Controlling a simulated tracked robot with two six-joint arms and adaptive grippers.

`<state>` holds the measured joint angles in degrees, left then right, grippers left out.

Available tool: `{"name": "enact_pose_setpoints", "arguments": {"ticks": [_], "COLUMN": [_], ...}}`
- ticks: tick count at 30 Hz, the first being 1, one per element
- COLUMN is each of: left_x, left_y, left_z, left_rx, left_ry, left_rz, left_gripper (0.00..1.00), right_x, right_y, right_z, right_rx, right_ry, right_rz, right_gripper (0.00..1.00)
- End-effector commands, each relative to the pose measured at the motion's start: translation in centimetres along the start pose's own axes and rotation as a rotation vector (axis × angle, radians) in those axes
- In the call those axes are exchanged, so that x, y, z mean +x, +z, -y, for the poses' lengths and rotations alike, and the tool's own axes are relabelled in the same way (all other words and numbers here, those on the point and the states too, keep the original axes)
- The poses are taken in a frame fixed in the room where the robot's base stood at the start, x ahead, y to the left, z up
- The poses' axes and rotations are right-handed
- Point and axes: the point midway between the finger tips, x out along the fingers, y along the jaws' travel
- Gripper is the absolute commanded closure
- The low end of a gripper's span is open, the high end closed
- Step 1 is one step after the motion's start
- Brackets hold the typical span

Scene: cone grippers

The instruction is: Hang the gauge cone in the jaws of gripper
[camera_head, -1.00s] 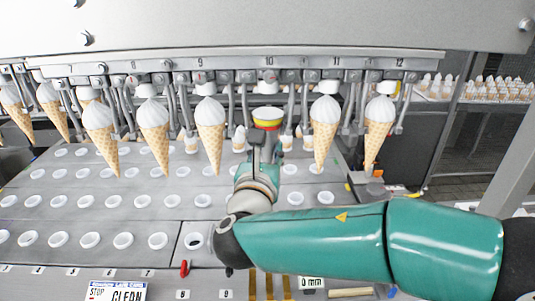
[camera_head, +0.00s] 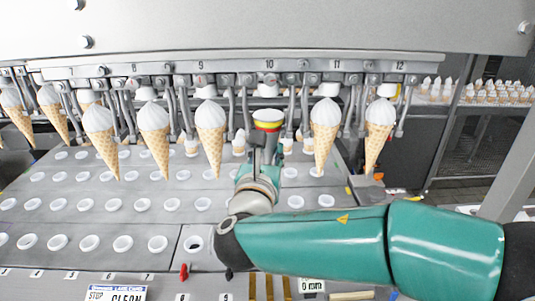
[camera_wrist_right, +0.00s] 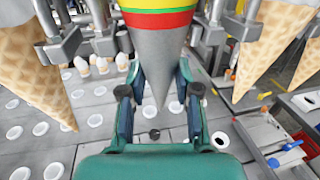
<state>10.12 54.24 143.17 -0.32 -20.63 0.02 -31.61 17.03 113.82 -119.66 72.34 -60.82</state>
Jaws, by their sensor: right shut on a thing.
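The gauge cone (camera_head: 267,119) is grey with red, yellow and green bands near its rim. It hangs point down under the number 10 station (camera_head: 268,78), with that station's metal jaws to either side. I cannot tell whether those jaws touch it. My right gripper (camera_head: 263,152) is below it and shut on it. In the right wrist view the cone (camera_wrist_right: 158,55) stands upright between the fingers of my right gripper (camera_wrist_right: 160,103), its tip pointing down between them. My left gripper is out of view.
Ice cream cones hang close on both sides, at stations 9 (camera_head: 210,138) and 11 (camera_head: 324,134). Another hangs at 12 (camera_head: 377,135). Below is a grey plate (camera_head: 110,215) with rows of white-rimmed holes. A rack of cones (camera_head: 497,93) stands at the far right.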

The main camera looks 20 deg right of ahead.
Motion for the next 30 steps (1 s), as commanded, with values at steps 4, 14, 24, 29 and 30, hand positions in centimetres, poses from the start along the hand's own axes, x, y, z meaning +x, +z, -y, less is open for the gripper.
{"name": "enact_pose_setpoints", "arguments": {"ticks": [4, 14, 24, 29, 30], "left_x": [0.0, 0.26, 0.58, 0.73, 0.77], "left_y": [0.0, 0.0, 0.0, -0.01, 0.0], "left_z": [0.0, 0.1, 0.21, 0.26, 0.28], "left_rx": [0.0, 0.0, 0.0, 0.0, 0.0], "left_ry": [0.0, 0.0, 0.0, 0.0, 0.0], "left_rz": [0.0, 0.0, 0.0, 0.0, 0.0], "left_gripper": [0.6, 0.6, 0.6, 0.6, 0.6], "right_x": [0.0, 0.0, 0.0, 0.0, 0.0], "right_y": [0.01, -0.25, -0.56, -0.71, -0.74], "right_z": [0.0, 0.0, 0.0, -0.01, -0.01], "right_rx": [0.0, 0.0, 0.0, 0.0, 0.0], "right_ry": [0.0, 0.0, 0.0, 0.0, 0.0], "right_rz": [0.001, 0.001, 0.001, 0.001, 0.001], "right_gripper": [0.93, 0.93, 0.93, 0.93, 0.93]}}
